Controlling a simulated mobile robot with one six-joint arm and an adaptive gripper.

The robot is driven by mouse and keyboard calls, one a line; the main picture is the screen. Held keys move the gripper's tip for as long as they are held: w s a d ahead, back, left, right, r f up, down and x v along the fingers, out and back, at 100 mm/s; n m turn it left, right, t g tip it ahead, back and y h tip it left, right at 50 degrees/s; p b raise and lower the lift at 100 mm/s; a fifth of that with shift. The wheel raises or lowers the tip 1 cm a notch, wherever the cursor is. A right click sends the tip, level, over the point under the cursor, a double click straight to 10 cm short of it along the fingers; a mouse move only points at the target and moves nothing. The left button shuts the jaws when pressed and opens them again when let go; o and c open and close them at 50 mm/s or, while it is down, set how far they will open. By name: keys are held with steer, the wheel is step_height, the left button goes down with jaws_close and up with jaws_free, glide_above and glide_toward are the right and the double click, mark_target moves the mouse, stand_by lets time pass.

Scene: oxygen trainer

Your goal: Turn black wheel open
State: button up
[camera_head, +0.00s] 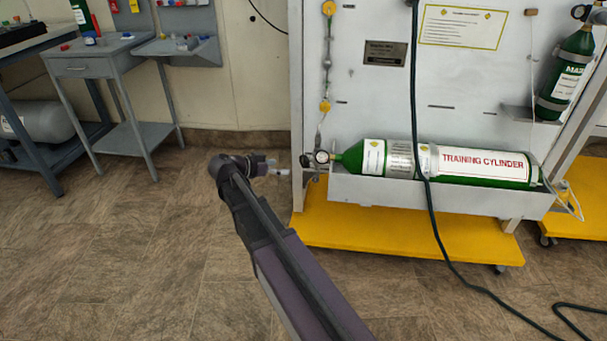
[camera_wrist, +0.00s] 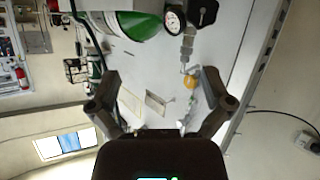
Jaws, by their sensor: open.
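The black wheel (camera_wrist: 203,12) shows at the top of the wrist view, beside a round pressure gauge (camera_wrist: 175,21) and partly cut by the frame edge. In the head view the black wheel (camera_head: 305,160) is small, at the valve end of the green training cylinder (camera_head: 481,165), left of the gauge (camera_head: 321,156). My gripper (camera_wrist: 160,74) is open, with nothing between its fingers. In the head view my gripper (camera_head: 272,164) is partly hidden by my arm and lies left of the wheel. I see no contact with the wheel.
The cylinder lies in a grey trough (camera_head: 440,194) on a white panel over a yellow base (camera_head: 380,230). A black hose (camera_head: 428,200) hangs in front of the cylinder. A grey cart (camera_head: 110,75) stands at left. The floor between is clear.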

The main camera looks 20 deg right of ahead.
mark_target(302, 161)
steer(key=w+a+f+m+t+h+b, duration=0.1)
steer(key=w+f+m+h+b, duration=0.3)
steer(key=b, duration=0.7)
step_height(302, 161, down, 2)
steer(key=shift+w+a+f+m+b, duration=0.2)
steer(key=shift+w+a+m+b, duration=0.1)
steer(key=shift+w, duration=0.55)
steer(key=shift+d, duration=0.1)
steer(key=d, duration=0.4)
steer(key=w+d, duration=0.1)
steer(key=d, duration=0.4)
steer(key=w+d, duration=0.1)
steer(key=d, duration=0.3)
steer(key=shift+d, duration=0.3)
steer(key=c, duration=1.1)
steer(key=shift+o, duration=0.2)
steer(key=shift+a, duration=0.15)
